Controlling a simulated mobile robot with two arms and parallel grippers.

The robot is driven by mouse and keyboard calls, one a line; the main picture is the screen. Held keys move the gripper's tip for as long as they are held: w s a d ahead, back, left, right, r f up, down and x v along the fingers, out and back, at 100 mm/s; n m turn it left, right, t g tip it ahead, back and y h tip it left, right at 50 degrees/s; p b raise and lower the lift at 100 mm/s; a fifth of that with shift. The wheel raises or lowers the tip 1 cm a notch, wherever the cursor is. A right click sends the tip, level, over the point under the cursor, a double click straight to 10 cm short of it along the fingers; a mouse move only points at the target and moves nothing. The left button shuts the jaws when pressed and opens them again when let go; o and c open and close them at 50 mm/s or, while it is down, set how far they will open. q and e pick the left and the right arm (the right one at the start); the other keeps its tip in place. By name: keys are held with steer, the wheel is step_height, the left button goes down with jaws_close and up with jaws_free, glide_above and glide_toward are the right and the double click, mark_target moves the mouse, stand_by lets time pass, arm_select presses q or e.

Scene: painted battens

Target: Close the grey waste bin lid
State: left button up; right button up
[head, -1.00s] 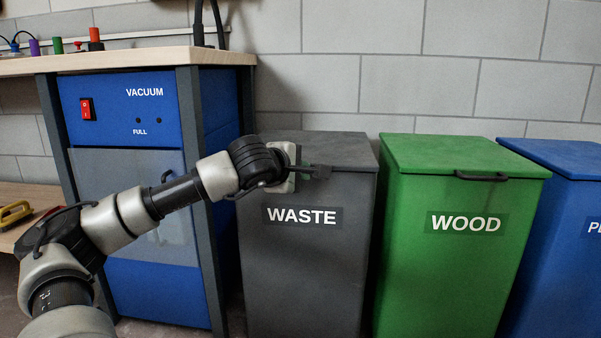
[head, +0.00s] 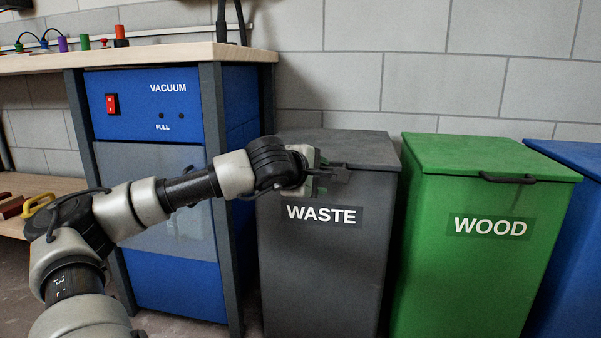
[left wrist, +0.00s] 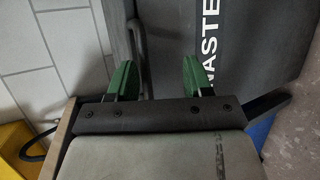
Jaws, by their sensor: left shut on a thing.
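The grey waste bin (head: 320,265) stands in the middle of the head view, with WASTE on its front. Its grey lid (head: 360,146) lies flat on top, and I see no gap along the part of its rim that shows. My left gripper (head: 326,176), with green fingers, is at the lid's front edge, shut on the dark handle (head: 340,172) there. The gripper hides part of the handle and the lid's front left corner. In the left wrist view the green fingers (left wrist: 160,76) stand against the bin front (left wrist: 215,50). My right gripper is not in view.
The green WOOD bin (head: 480,250) stands close on the right, lid down, with a blue bin (head: 570,240) beyond it. A blue vacuum cabinet (head: 160,270) under a wooden worktop (head: 150,53) is close on the left. A block wall is behind.

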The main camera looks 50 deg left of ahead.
arm_select(q)
steer(key=v, duration=0.9)
steer(key=shift+s+d+r+p, duration=0.2)
steer(key=shift+s+d+p, duration=0.1)
steer(key=shift+p, duration=0.15)
